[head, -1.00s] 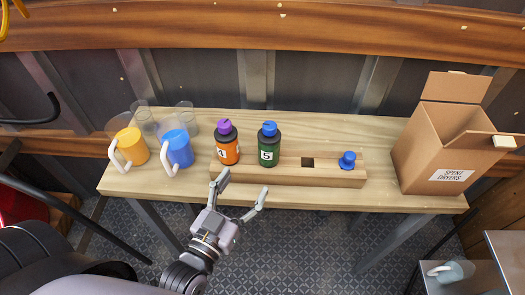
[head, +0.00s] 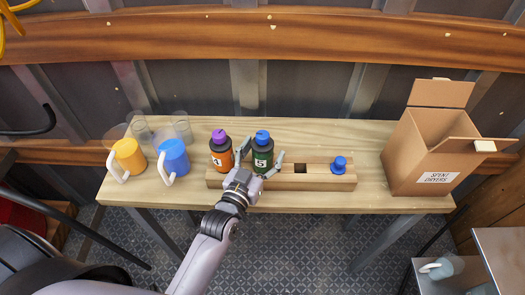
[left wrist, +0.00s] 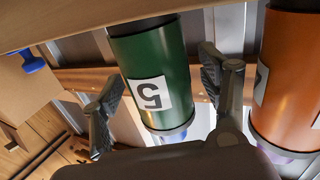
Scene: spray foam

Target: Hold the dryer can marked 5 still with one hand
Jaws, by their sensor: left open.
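The green dryer can marked 5 (head: 262,154), with a black top and a blue cap, stands upright in the wooden rack (head: 318,182). My left gripper (head: 262,160) is open, with one finger on each side of the green can. In the left wrist view the green can (left wrist: 152,75) appears upside down between the two spread fingers (left wrist: 165,95), with gaps on both sides. An orange can (head: 221,156) with a purple cap stands just left of it, close to one finger. My right gripper is not in view.
Yellow (head: 129,157) and blue (head: 174,159) mugs stand at the left. An open cardboard box labelled spent dryers (head: 408,170) stands at the right.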

